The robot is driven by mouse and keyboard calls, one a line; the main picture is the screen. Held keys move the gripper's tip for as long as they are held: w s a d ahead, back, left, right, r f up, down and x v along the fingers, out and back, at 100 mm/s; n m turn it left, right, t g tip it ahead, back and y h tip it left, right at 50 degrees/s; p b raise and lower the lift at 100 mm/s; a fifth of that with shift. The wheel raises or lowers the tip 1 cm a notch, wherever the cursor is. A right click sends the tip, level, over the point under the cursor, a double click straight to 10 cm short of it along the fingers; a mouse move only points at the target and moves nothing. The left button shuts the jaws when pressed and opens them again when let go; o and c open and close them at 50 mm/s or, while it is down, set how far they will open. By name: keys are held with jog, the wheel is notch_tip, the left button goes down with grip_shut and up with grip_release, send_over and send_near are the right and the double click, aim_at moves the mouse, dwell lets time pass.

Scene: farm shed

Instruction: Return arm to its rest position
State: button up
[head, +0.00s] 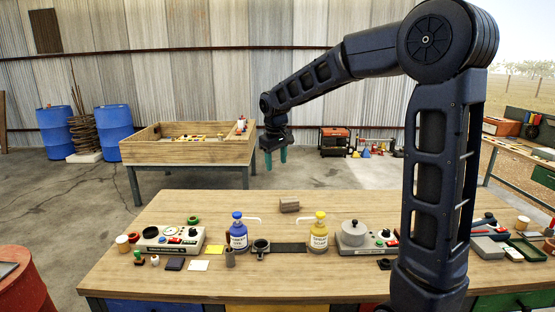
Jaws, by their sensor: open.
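My arm rises from the right side of the workbench, bends at a high elbow and reaches out to the left. My gripper (275,158) hangs pointing down at its end, with two green fingertips apart and nothing between them.
On the workbench stand a blue bottle (238,235), a yellow bottle (318,236), a left device (170,238), a right device with a round lid (355,234) and a grey-brown block (289,205). Behind are a wooden box table (190,152) and blue barrels (114,120).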

jog(key=s+d+r+m+t, duration=0.1)
jog(key=s+d+m, duration=0.2)
jog(key=s+d, duration=0.7)
jog(key=s+d+r+m+t, duration=0.1)
jog(key=s+d+m, duration=0.2)
jog(key=s+d, duration=0.7)
jog(key=s+d+f+m, duration=0.2)
jog(key=s+d+f, duration=0.1)
jog(key=s+d, duration=0.3)
jog(key=shift+d+f+m, duration=0.15)
jog(key=shift+d+m, duration=0.15)
jog(key=shift+d, duration=0.9)
